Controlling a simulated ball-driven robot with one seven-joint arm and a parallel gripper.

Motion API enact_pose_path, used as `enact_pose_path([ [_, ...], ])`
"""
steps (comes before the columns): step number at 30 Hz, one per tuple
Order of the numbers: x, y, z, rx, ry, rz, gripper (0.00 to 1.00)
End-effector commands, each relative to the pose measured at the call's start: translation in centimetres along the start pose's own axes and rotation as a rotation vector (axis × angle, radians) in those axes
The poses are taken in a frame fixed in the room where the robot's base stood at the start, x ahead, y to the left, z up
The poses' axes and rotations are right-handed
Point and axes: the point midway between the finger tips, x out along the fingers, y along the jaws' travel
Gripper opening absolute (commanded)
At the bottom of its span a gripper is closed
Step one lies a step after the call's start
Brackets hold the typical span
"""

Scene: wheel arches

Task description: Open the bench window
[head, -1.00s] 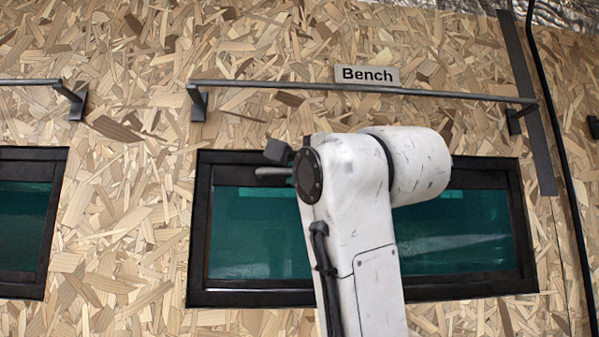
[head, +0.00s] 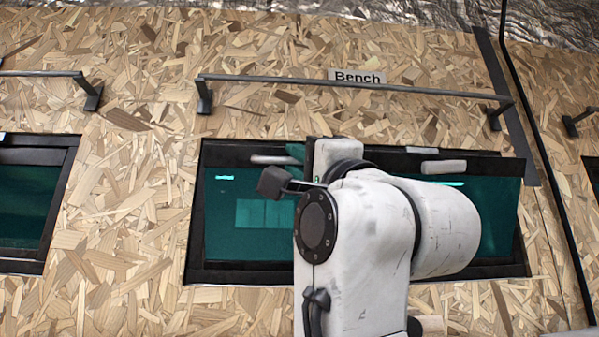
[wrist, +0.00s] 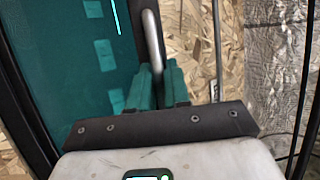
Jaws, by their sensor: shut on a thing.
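The bench window (head: 248,225) is a black-framed teal pane below the "Bench" sign (head: 357,76). Its top edge appears tipped out from the surrounding frame, and its upper right corner overlaps the frame. A pale handle (head: 270,160) lies along the top left, and another (head: 443,167) along the top right. My gripper's teal fingers (wrist: 158,88) are shut on the left handle, which also shows in the wrist view (wrist: 151,35). In the head view my arm hides most of the gripper and the middle of the window.
A dark rail (head: 350,87) on brackets runs across the chipboard wall above the window. Another window (head: 30,200) is at the left. A dark vertical strip (head: 505,100) and black cable (head: 535,140) run down the right. Crinkled foil (head: 560,25) covers the top.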

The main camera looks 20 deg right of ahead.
Motion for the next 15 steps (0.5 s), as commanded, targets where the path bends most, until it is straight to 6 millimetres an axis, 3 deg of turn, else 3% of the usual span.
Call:
enact_pose_path([
  [9, 0.06, 0.14, 0.03, -0.002, 0.000, 0.002, 0.00],
  [10, 0.06, 0.14, 0.03, -0.002, 0.000, 0.002, 0.20],
  [15, 0.04, 0.09, 0.01, -0.001, 0.000, 0.001, 0.36],
])
